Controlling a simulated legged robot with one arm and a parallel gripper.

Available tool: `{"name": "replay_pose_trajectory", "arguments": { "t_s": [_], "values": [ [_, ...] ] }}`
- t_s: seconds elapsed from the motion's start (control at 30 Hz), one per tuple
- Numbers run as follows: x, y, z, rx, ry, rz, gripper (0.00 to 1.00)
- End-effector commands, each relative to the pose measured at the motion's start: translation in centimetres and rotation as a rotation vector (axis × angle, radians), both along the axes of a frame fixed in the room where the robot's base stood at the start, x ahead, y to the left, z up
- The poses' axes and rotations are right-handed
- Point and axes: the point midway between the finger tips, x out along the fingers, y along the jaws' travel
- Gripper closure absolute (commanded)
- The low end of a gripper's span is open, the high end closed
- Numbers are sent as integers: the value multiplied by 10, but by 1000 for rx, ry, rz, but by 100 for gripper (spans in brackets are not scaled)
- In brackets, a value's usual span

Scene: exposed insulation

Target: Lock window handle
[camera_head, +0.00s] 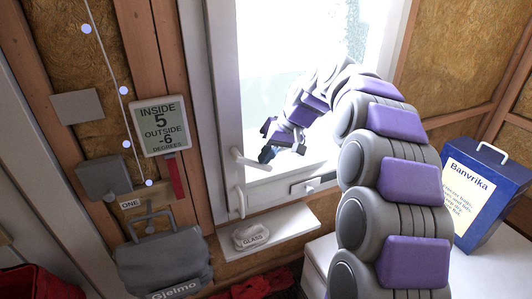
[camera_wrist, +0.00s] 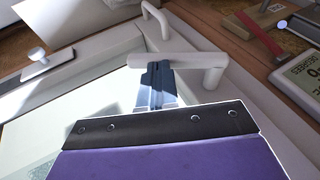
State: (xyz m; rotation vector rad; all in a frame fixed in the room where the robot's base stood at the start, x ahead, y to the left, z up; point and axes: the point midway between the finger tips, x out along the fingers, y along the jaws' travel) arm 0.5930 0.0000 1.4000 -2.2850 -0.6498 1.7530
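The white window handle (camera_head: 252,161) is on the left side of the white window frame in the head view. Its lever sticks out sideways over the glass. In the wrist view the handle (camera_wrist: 190,62) crosses above my fingers, its bent base at the right. My gripper (camera_head: 279,153) is beside the lever's free end in the head view. In the wrist view the dark blue fingertips of my gripper (camera_wrist: 156,70) are close together at the lever. I cannot tell whether they clasp it or only touch it. The window (camera_head: 290,70) looks shut or nearly so.
A second white handle (camera_head: 241,203) sits lower on the frame. A sill (camera_head: 290,230) holds a stone-like piece marked GLASS (camera_head: 250,236). A thermometer display (camera_head: 160,126) hangs on the left wall. A blue Banvrika box (camera_head: 485,200) stands at the right.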

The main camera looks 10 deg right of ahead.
Motion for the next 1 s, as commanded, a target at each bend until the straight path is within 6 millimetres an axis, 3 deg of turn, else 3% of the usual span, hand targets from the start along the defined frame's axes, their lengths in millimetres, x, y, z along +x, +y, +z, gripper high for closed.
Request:
{"name": "replay_pose_trajectory", "arguments": {
  "t_s": [0.17,1.0],
  "values": [
    [-1,1,-8,10,2,1,100],
    [-4,21,-53,711,139,-2,100]
  ]
}}
